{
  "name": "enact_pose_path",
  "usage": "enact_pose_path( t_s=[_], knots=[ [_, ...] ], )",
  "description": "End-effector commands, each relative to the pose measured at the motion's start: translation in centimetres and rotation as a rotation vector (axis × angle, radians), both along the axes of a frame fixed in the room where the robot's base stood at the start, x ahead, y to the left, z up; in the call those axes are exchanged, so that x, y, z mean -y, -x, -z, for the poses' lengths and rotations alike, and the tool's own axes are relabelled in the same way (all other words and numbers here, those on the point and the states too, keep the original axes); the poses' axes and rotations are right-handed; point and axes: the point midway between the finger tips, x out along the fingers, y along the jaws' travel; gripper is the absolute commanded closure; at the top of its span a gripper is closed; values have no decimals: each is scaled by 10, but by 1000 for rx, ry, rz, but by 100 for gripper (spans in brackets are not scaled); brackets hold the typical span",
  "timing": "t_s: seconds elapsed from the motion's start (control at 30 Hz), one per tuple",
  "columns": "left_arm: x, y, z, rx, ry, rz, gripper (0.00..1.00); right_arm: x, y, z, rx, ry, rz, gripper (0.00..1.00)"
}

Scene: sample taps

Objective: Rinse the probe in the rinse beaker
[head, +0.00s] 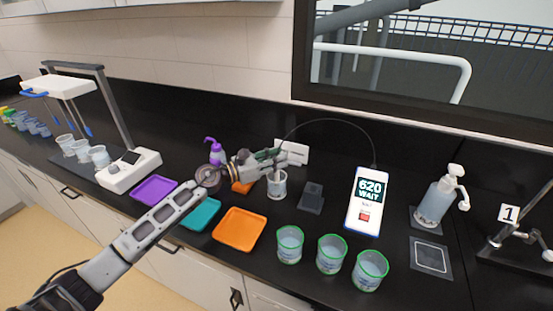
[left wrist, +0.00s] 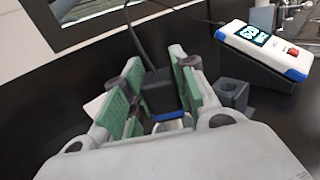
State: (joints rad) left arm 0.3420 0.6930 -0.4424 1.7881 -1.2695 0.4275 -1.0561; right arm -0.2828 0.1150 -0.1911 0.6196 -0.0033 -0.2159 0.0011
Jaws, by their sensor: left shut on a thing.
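My left gripper (head: 277,157) is shut on the dark probe, whose thin cable loops over to the meter (head: 366,200). In the left wrist view, the probe's dark grip (left wrist: 157,94) sits between the green finger pads of the gripper (left wrist: 150,90). The gripper is right above a clear beaker (head: 277,188), likely the rinse beaker. The probe's lower end points down at this beaker; how deep it reaches is hard to tell. The meter reads "620 WAIT" and also shows in the left wrist view (left wrist: 262,52). My right gripper is not in view.
A small dark holder (head: 312,198) stands right of the beaker. Three green-rimmed beakers (head: 331,254) stand in front. Orange (head: 240,229), teal (head: 201,213) and purple (head: 153,190) trays lie to the left. A pump bottle (head: 437,202) stands at right.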

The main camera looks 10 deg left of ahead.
Motion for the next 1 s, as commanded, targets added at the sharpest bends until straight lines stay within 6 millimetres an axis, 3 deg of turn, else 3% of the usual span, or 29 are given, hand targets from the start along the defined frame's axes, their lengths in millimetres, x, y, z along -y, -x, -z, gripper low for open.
enact_pose_path(
  t_s=[0.33,1.0],
  knots=[
    [0,0,6,0,0,0,93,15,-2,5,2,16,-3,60],
    [1,-4,6,1,0,0,93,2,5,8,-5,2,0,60]
  ],
)
